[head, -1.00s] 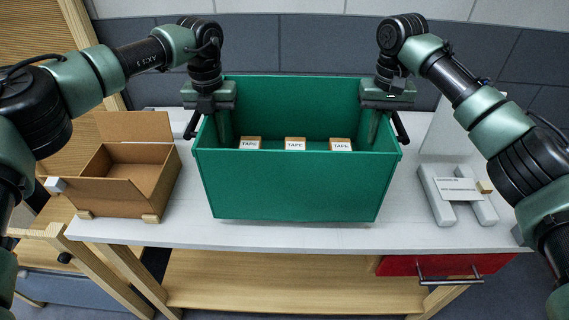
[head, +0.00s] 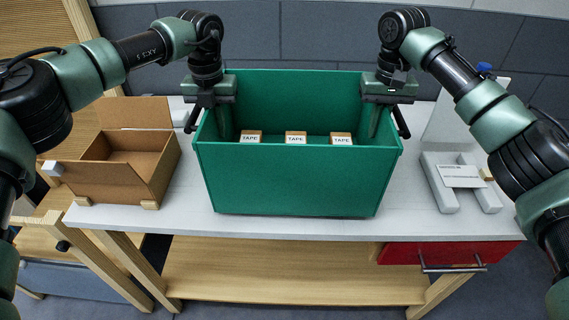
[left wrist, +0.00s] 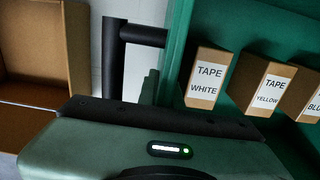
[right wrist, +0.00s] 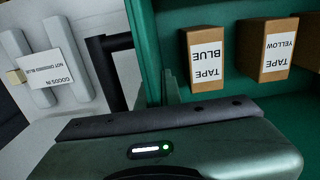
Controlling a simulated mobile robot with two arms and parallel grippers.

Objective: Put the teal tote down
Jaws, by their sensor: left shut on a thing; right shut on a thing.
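The teal tote (head: 295,182) is upright over the white bench top in the middle of the head view. I cannot tell whether its bottom touches the bench. Three tape boxes stand inside: white (left wrist: 210,75), yellow (left wrist: 262,85) and blue (right wrist: 206,58). My left gripper (head: 222,115) is shut on the tote's left side wall. My right gripper (head: 377,115) is shut on its right side wall. Black handles stick out on both sides, as the left wrist view (left wrist: 112,60) and right wrist view (right wrist: 105,70) show. The fingertips are partly hidden by the walls.
On the right, a labelled card (head: 461,176) lies across pale grey blocks (head: 440,190). The white bench top (head: 290,228) has a narrow free strip in front. A red drawer (head: 450,253) sits below.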

